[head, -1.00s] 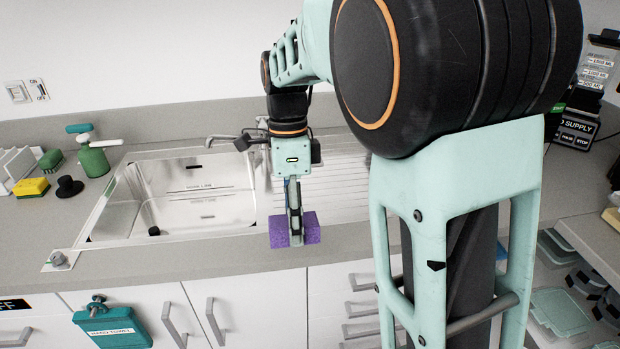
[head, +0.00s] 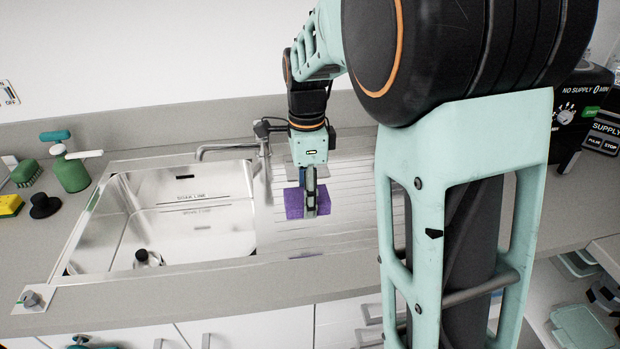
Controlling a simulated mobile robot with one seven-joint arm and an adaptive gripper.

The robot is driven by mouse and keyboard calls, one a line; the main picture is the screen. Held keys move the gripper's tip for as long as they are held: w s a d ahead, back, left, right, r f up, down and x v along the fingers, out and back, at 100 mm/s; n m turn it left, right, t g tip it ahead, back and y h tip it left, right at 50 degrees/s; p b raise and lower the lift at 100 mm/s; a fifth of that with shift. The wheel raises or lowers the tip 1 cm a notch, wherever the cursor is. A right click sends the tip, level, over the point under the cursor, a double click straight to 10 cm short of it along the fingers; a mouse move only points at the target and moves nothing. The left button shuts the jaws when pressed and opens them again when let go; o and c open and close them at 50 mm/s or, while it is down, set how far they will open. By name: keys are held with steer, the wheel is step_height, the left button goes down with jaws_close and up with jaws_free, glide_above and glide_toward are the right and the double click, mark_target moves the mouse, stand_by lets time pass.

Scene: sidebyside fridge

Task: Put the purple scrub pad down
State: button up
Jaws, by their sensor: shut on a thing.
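The purple scrub pad (head: 294,203) is a small purple block in the head view. My gripper (head: 310,211) points down and is shut on it, with the pad showing on both sides of the fingers. The pad appears over the ribbed metal drainboard (head: 350,228), to the right of the sink basin. A small dark patch lies on the drainboard just below the pad in the picture. I cannot tell for certain whether the pad touches the drainboard.
The sink basin (head: 130,238) with its faucet (head: 228,148) is left of my gripper. A green spray bottle (head: 71,172), a green brush (head: 26,173), a black knob-like item (head: 43,205) and a yellow sponge (head: 9,205) stand at the far left.

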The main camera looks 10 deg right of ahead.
steer(key=w+d+f, duration=0.1)
steer(key=f, duration=0.1)
steer(key=w+d+f, duration=0.1)
steer(key=w+f, duration=0.1)
steer(key=w+d+f, duration=0.2)
steer(key=shift+w+d+f, duration=0.1)
steer(key=shift+w, duration=0.15)
steer(key=shift+w+d+f, duration=0.25)
steer(key=shift+f, duration=1.75)
steer(key=o, duration=1)
step_height(320, 180, up, 12)
steer(key=shift+r+p, duration=0.1)
steer(key=shift+p, duration=0.2)
